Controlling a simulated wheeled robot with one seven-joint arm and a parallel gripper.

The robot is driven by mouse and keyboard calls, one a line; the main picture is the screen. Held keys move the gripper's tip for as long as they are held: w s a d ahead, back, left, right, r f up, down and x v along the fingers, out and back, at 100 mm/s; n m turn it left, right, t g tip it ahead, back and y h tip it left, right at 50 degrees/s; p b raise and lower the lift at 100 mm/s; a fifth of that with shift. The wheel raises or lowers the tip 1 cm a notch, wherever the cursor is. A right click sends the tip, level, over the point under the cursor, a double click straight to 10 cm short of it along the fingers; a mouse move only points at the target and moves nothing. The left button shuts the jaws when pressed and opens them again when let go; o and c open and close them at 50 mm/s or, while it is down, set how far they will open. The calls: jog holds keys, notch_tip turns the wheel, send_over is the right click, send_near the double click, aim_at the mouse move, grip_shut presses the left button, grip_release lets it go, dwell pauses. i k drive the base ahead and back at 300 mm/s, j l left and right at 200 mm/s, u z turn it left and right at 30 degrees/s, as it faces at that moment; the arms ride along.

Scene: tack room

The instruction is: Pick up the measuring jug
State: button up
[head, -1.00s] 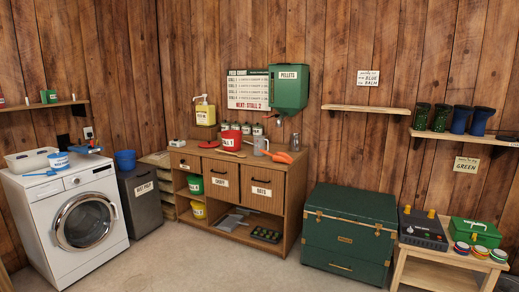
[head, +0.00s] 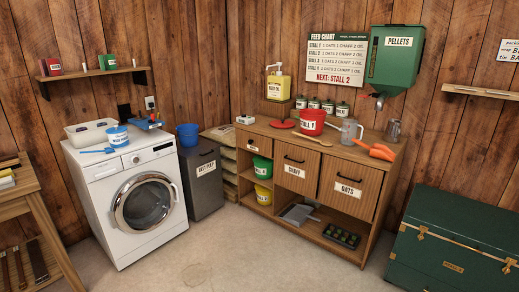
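The measuring jug (head: 350,131) is a clear, greyish see-through jug with a handle. It stands upright on the wooden feed counter (head: 325,150), right of the red "STALL 1" bucket (head: 312,122) and left of an orange scoop (head: 376,151). A grey metal cup (head: 393,130) stands farther right, behind the scoop. My gripper is not in view.
A wooden spoon (head: 312,139) lies in front of the red bucket. The green pellet dispenser (head: 394,56) hangs above the counter's right end. A green trunk (head: 452,245) stands at right, a washing machine (head: 130,205) at left. The floor (head: 225,255) before the counter is clear.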

aim_at(349, 128)
jog(key=i, duration=0.8)
jog(key=i+j+z, duration=0.15)
jog(key=i, duration=0.65)
jog(key=i+j, duration=0.1)
jog(key=i, duration=0.7)
jog(key=i+z, duration=0.35)
jog(key=i, duration=0.4)
jog(key=i+j+z, duration=0.1)
jog(key=i+z, duration=0.3)
jog(key=i, duration=0.3)
jog(key=i+l, duration=0.1)
